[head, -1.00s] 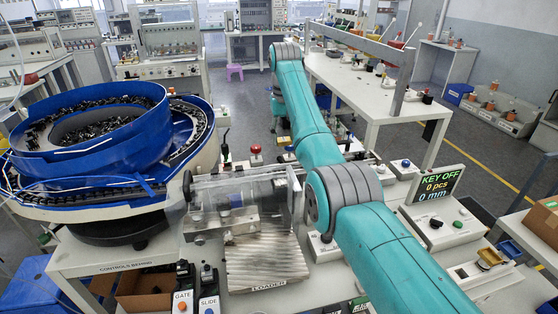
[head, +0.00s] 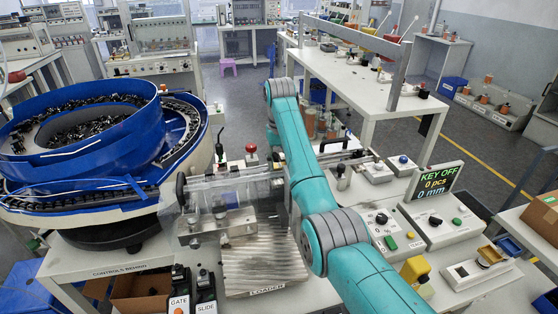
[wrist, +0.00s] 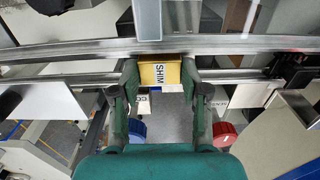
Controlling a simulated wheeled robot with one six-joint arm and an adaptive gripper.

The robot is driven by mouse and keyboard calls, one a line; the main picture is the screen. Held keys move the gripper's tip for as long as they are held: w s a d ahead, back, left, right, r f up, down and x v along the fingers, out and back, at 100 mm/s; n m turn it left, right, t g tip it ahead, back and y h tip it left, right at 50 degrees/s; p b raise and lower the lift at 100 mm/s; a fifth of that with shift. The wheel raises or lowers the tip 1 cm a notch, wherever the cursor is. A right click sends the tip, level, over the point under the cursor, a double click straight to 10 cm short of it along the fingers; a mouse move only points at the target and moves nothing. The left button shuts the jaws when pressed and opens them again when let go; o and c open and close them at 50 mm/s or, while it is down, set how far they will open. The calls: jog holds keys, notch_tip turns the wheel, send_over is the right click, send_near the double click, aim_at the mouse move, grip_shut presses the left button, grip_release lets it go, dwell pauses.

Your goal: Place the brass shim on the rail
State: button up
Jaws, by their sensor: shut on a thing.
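The brass shim (wrist: 154,76), a small yellow block with a "SHIM" label, is between the fingers of my gripper (wrist: 159,84) in the wrist view. The gripper is shut on it. A long metal rail (wrist: 80,54) crosses the wrist view just above the shim, and a thinner bar runs below it. The shim's upper edge meets the rail's edge in the picture; I cannot tell if they touch. In the head view my arm hides the gripper and shim. Part of a rail (head: 345,156) shows right of my arm.
The blue feeder bowl (head: 90,150) stands left. A clear guard (head: 215,195) sits above the ribbed loader plate (head: 262,262). The "KEY OFF" display (head: 437,182) and a yellow block (head: 414,268) are on the right. GATE (head: 180,300) and SLIDE (head: 206,300) boxes stand in front.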

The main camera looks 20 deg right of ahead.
jog(key=o, duration=1.2)
jog(key=shift+c, duration=0.2)
